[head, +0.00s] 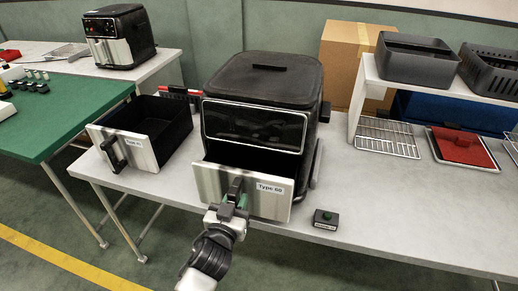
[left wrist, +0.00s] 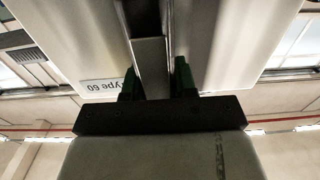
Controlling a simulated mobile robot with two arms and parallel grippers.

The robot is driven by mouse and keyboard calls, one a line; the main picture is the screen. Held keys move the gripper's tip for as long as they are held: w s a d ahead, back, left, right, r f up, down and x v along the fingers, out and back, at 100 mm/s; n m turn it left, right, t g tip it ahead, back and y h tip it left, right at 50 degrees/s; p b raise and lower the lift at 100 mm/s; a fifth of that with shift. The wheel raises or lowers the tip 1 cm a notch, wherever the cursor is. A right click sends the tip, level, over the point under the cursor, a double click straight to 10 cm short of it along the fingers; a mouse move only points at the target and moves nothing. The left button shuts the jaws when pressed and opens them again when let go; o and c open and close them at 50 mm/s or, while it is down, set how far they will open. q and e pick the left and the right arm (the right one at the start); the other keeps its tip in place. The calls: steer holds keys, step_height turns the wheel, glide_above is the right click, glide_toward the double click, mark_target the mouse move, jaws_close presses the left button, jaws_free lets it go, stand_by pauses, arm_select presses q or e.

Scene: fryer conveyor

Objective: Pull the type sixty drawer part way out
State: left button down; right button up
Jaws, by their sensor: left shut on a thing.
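The type sixty drawer (head: 268,197) has a silver front with a "Type 60" label and sits in the black fryer (head: 262,100) on the grey table. Its front stands a little forward of the body, with a dark gap above it. My left gripper (head: 235,203) is shut on the drawer's dark upright handle (head: 236,187). In the left wrist view, the green-padded fingers of my left gripper (left wrist: 158,82) lie on both sides of the handle (left wrist: 150,60), and the label (left wrist: 102,86) shows upside down on the drawer front (left wrist: 90,45). My right gripper is not in view.
Another open black drawer (head: 140,146) with a silver front stands on the table to the left. A small box with a green button (head: 325,219) lies at the right near the table's front edge. A white shelf (head: 375,85) with black baskets stands further right.

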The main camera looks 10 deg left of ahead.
arm_select(q)
steer(key=shift+c, duration=2.4)
jaws_free()
steer(key=s, duration=0.7)
steer(key=shift+a+p, duration=0.15)
steer(key=shift+p, duration=0.25)
steer(key=s+b, duration=0.2)
steer(key=s, duration=0.8)
steer(key=shift+s+a, duration=0.15)
steer(key=shift+s, duration=0.25)
